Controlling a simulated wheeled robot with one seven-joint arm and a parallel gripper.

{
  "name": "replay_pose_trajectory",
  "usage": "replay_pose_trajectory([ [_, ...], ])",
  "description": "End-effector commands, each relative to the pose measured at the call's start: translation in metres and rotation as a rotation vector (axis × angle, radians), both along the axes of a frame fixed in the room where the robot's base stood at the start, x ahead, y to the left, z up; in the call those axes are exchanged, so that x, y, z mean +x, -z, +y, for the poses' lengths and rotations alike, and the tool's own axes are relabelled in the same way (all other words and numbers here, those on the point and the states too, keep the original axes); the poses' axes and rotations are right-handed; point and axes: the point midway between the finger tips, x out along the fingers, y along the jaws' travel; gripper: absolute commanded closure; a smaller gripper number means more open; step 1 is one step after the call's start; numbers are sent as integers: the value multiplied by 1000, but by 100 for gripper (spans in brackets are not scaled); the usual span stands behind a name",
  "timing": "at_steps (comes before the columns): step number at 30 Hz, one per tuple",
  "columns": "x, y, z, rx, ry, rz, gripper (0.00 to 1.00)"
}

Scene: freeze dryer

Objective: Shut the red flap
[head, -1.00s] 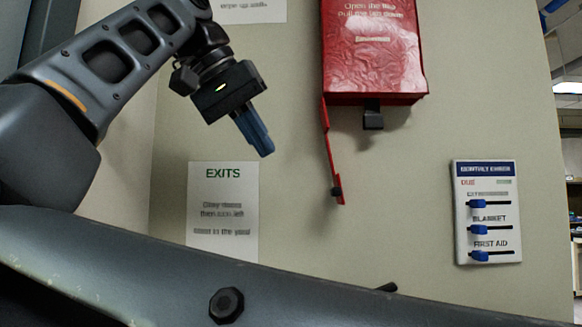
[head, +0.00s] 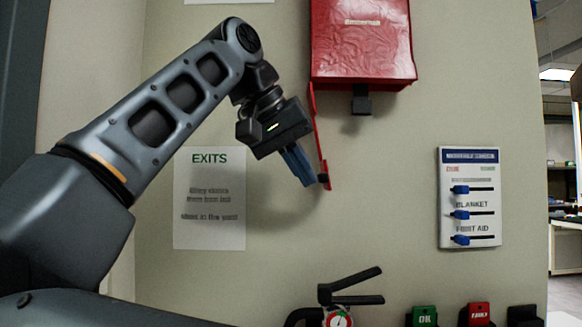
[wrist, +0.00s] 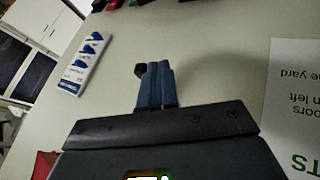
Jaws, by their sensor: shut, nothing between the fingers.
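The red flap (head: 318,135) hangs open below the left side of the red wall box (head: 362,45), seen almost edge-on. A small dark knob (head: 323,178) sits near its lower end. My gripper (head: 306,183) is shut and empty, its blue fingers pointing down, just left of the flap's lower end. In the wrist view, the blue fingertips (wrist: 155,68) have a small dark piece (wrist: 140,70), likely the knob, close beside them. I cannot tell whether they touch. A dark latch piece (head: 361,102) sticks out under the box.
An exits sign (head: 209,205) is on the wall behind my arm. A panel with blue sliders (head: 470,197) is to the right. Below are a fire extinguisher top (head: 338,315) and green (head: 424,317) and red (head: 478,316) tags. The wall between flap and slider panel is clear.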

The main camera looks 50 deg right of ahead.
Motion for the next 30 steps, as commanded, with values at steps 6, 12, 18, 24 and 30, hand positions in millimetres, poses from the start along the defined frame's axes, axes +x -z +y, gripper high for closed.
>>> replay_pose_trajectory([
  [6,0,0,0,0,0,0,100],
  [12,-2,1,-1,-15,0,20,100],
  [18,-10,6,-8,-99,2,126,100],
  [24,-28,6,-22,-215,4,276,100],
  [30,-49,-1,-38,-240,4,305,100],
])
